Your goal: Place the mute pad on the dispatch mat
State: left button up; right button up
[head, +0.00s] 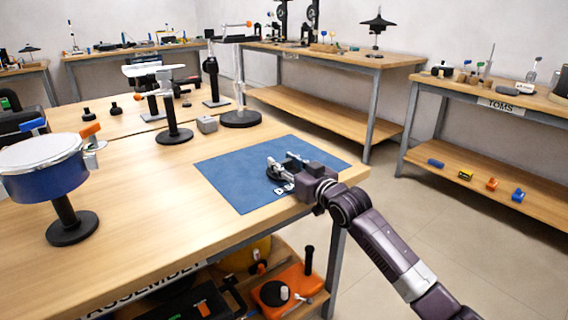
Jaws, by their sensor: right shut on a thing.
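The blue dispatch mat (225,180) lies flat at the right end of the near wooden table. My right gripper (283,165) is over the mat, its arm coming in from the lower right. It is shut on a small dark thing (274,174), which I take to be the mute pad. Most of it is hidden by the fingers, and I cannot tell whether it touches the mat. My left gripper is not in view.
A blue-sided drum on a black stand (45,185) stands at the table's left. A small grey block (207,124) and several black stands are behind the mat. Bare tabletop (150,200) lies left of the mat. Another bench (490,100) stands across the floor.

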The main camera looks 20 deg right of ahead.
aim_at(285, 163)
jog(key=o, duration=1.2)
jog(key=shift+f, duration=0.1)
jog(key=shift+c, duration=0.2)
jog(key=shift+s, duration=0.15)
jog(key=p+v, duration=0.1)
jog(key=v, duration=0.3)
pick_arm(q)
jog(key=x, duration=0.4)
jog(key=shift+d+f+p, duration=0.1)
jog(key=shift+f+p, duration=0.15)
jog(key=shift+p, duration=0.15)
pick_arm(e)
jog(key=v, duration=0.7)
jog(key=shift+s+d, duration=0.15)
jog(key=shift+s, duration=0.2)
